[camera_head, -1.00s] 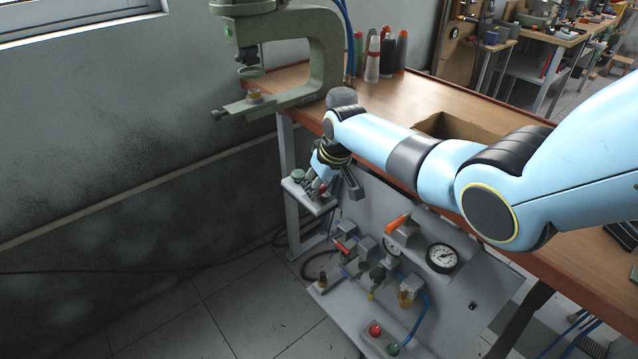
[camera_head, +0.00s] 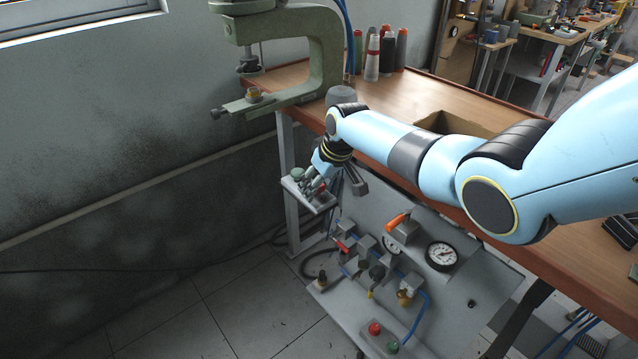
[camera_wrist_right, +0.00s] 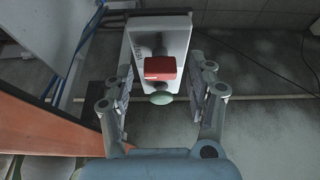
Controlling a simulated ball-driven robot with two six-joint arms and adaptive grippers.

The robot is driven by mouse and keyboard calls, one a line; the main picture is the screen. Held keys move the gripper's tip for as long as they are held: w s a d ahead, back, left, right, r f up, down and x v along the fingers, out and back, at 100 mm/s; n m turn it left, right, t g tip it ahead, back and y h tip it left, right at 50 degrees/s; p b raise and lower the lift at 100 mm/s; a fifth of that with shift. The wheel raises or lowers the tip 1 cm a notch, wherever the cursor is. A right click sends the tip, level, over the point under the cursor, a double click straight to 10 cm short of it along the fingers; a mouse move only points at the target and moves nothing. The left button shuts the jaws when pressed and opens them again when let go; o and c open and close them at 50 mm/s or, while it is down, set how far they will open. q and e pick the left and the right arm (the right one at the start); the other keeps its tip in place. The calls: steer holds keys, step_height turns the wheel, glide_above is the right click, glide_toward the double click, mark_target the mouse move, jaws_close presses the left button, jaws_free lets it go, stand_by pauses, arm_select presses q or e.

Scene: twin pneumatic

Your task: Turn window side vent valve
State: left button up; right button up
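A small grey box (camera_head: 298,196) with a green knob (camera_head: 298,174) stands at the left end of the bench front, on the window side. My right gripper (camera_head: 312,187) is over this box. In the right wrist view, the box (camera_wrist_right: 174,37) carries a red block-shaped part (camera_wrist_right: 160,68) and the green knob (camera_wrist_right: 159,98). My right gripper's fingers (camera_wrist_right: 160,78) are open, one on each side of the red part, with visible gaps. In the head view the gripper hides the red part. My left gripper is not in view.
A slanted panel below the bench holds gauges (camera_head: 441,255), an orange-handled valve (camera_head: 398,220), a red-handled valve (camera_head: 341,246) and a box with red (camera_head: 374,328) and green knobs. A green clamp-like frame (camera_head: 325,50) stands above the bench (camera_head: 400,95). The floor (camera_head: 230,310) at left is clear.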

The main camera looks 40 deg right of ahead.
steer(key=shift+r, duration=0.1)
steer(key=v, duration=1.1)
steer(key=shift+s+r, duration=0.15)
steer(key=shift+r, duration=0.25)
